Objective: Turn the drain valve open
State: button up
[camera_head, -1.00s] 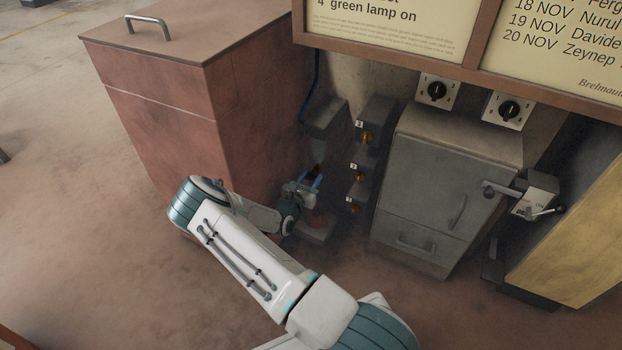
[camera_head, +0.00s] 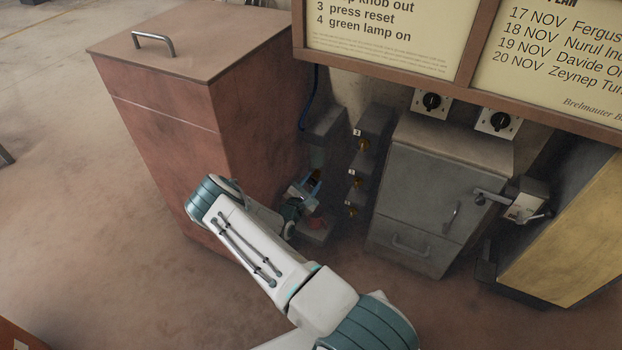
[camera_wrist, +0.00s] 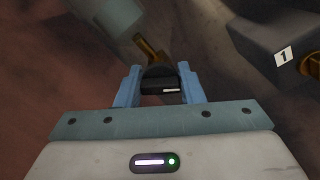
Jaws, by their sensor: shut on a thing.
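The drain valve appears to be the black handle (camera_wrist: 161,84) with a white mark, beside a brass stem (camera_wrist: 150,46) under a pale cylinder. My gripper (camera_wrist: 160,88) has its two blue fingers on either side of the black handle and is shut on it. In the head view my gripper (camera_head: 305,187) is tilted, low between the reddish cabinet and the row of brass knobs. My arm and wrist hide part of the valve there, and its exact turn angle cannot be told.
The reddish cabinet (camera_head: 170,140) stands close on the left. Brass knobs (camera_head: 362,146) on dark blocks with number labels are just right of my gripper. A grey cabinet (camera_head: 430,180) stands further right. A red part (camera_head: 317,222) lies below my gripper. Open floor is at left.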

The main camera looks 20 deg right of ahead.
jog(key=m+p, duration=0.3)
jog(key=m, duration=0.3)
jog(key=shift+m, duration=0.3)
jog(key=m+p, duration=0.2)
jog(key=m, duration=0.2)
jog(key=shift+f+m+p, duration=0.15)
jog(key=shift+m+p, duration=0.15)
jog(key=o, duration=1)
jog(key=shift+s+a, duration=0.1)
jog(key=p+v, duration=0.2)
jog(key=v, duration=1.1)
jog(key=shift+s+a+p, duration=0.2)
jog(key=shift+a+p, duration=0.05)
jog(key=shift+p, duration=0.15)
